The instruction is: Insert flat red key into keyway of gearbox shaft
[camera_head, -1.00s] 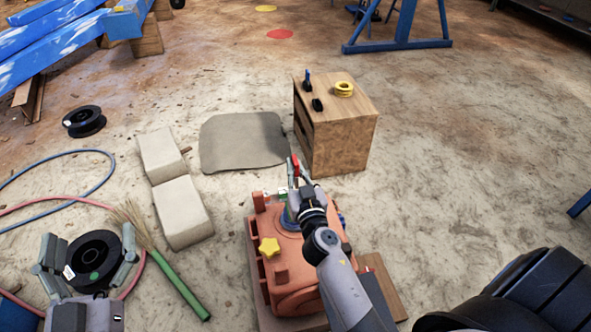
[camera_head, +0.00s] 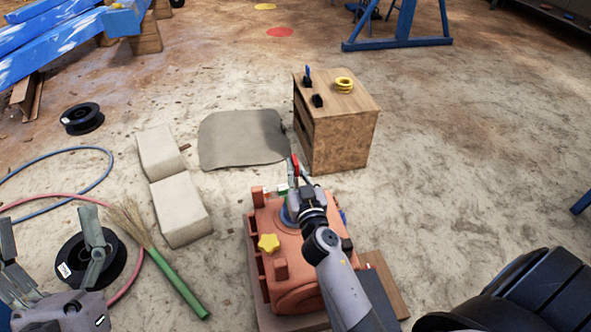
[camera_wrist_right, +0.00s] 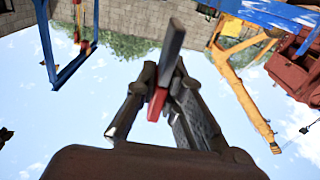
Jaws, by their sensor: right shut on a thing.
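The red key (camera_head: 294,166) is between the fingertips of my right gripper (camera_head: 297,178), which is shut on it. The key also shows red in the right wrist view (camera_wrist_right: 157,104), with a grey bar (camera_wrist_right: 172,52) extending beyond it. The orange gearbox (camera_head: 292,265) lies below my right gripper, with a blue ring (camera_head: 287,217) on its top. My right gripper and forearm hide part of the gearbox, and I cannot make out the shaft's keyway. My left gripper (camera_head: 48,224) is open at the lower left.
A black spool (camera_head: 69,272) lies behind a left finger. A green-handled broom (camera_head: 178,284) and pale blocks (camera_head: 182,210) lie left of the gearbox. A wooden cabinet (camera_head: 338,145) with a yellow ring (camera_head: 344,83) stands beyond it. A yellow star knob (camera_head: 268,243) is on the gearbox.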

